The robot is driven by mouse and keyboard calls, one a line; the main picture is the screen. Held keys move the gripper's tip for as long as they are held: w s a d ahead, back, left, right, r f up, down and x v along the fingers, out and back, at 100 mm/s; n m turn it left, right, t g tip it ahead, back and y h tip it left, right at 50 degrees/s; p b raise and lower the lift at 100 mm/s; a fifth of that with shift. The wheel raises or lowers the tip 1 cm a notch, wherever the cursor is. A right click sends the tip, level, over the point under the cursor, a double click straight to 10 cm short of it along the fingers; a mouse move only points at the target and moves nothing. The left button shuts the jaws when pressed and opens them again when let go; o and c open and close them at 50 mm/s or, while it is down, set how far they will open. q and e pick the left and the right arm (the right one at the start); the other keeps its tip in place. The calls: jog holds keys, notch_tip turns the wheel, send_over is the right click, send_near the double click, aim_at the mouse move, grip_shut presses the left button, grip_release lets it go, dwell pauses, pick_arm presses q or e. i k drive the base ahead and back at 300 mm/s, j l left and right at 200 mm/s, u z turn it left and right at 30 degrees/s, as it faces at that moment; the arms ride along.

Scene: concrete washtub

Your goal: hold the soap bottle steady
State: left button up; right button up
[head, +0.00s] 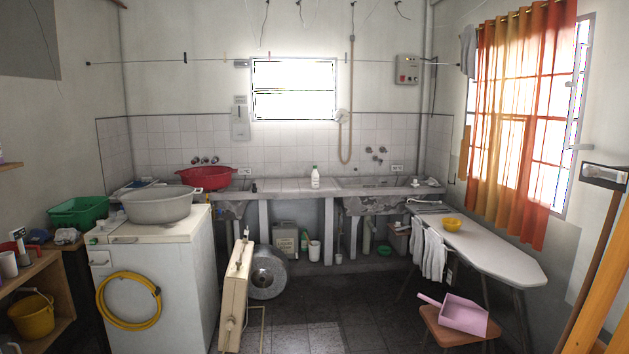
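A small white bottle with a green cap (315,178), likely the soap bottle, stands upright on the concrete washtub counter (290,186) under the window. It is far from the camera, and nothing touches it. Neither my left nor my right gripper shows in the head view.
A white washer (150,270) bearing a grey basin (158,203) stands at left. A cream folded panel (235,290) stands right of it. An ironing board (480,250) and a stool (460,326) with a pink dustpan (463,312) are at right. Dark tiled floor (330,315) is open mid-room.

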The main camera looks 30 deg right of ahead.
aim_at(314, 174)
jog(key=i+l+z, duration=0.3)
jog(key=i+z, duration=0.15)
jog(key=i, duration=0.3)
jog(key=i+l+z, duration=0.1)
jog(key=i+z, duration=0.3)
jog(key=i, duration=0.35)
jog(key=i+z, duration=0.15)
jog(key=i, duration=0.5)
jog(key=i+j+z, duration=0.1)
jog(key=i, duration=0.55)
jog(key=i+j+z, duration=0.15)
jog(key=i, duration=0.45)
jog(key=i+l+z, duration=0.15)
jog(key=i, duration=0.9)
jog(key=i+l+z, duration=0.15)
jog(key=i, duration=0.85)
